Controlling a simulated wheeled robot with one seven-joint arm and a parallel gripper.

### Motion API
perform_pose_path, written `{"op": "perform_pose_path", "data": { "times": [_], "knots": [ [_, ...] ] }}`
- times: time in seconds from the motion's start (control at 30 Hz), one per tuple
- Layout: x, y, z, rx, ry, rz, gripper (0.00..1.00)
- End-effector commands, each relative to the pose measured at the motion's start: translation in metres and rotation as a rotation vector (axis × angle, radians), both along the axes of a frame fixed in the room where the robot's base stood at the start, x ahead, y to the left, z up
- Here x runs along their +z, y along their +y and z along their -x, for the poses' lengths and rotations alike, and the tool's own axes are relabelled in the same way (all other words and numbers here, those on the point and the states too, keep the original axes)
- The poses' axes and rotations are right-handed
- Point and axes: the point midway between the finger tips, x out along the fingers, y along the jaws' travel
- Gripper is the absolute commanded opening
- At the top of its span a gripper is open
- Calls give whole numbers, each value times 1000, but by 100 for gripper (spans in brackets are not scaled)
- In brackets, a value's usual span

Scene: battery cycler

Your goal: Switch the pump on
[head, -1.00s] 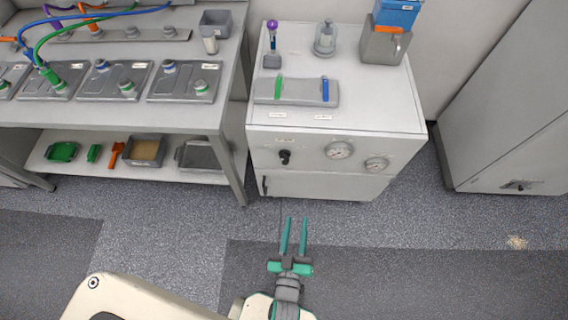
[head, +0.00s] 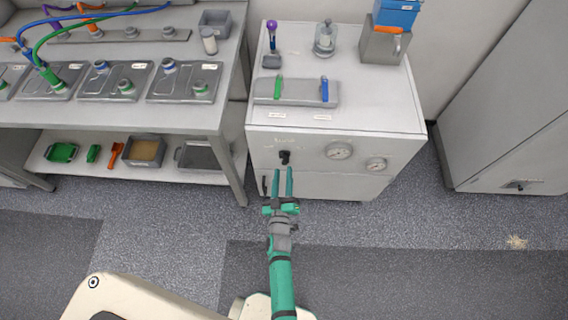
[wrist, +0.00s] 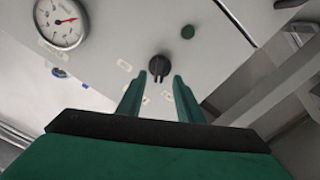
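The black rotary knob (head: 285,156) sits on the front panel of the white cabinet (head: 300,185), left of two round gauges. In the wrist view the knob (wrist: 159,66) shows ahead, near the middle, between the lines of my two fingers. My gripper (head: 283,170) is in front of the panel, just below the knob in the head view. Its two green fingers are apart with nothing between them; it also shows in the wrist view (wrist: 157,82). I cannot tell how near the fingertips are to the knob. Small labels surround the knob but are unreadable.
A gauge (head: 339,150) and a smaller one (head: 376,164) are on the same panel. A green round button (wrist: 187,32) shows near the knob in the wrist view. A bench (head: 237,120) stands close on the left.

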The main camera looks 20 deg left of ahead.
Motion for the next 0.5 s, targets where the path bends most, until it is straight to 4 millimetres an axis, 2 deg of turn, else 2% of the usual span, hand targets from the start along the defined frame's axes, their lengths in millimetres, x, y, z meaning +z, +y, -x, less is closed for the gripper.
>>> {"op": "perform_pose_path", "data": {
  "times": [0.03, 0.2, 0.5],
  "knots": [
    [0, 3, -9, 1, -1, 0, 33],
    [0, 10, -32, 1, 0, 0, 33],
    [0, 13, -48, -1, 1, 0, 33]
  ]
}}
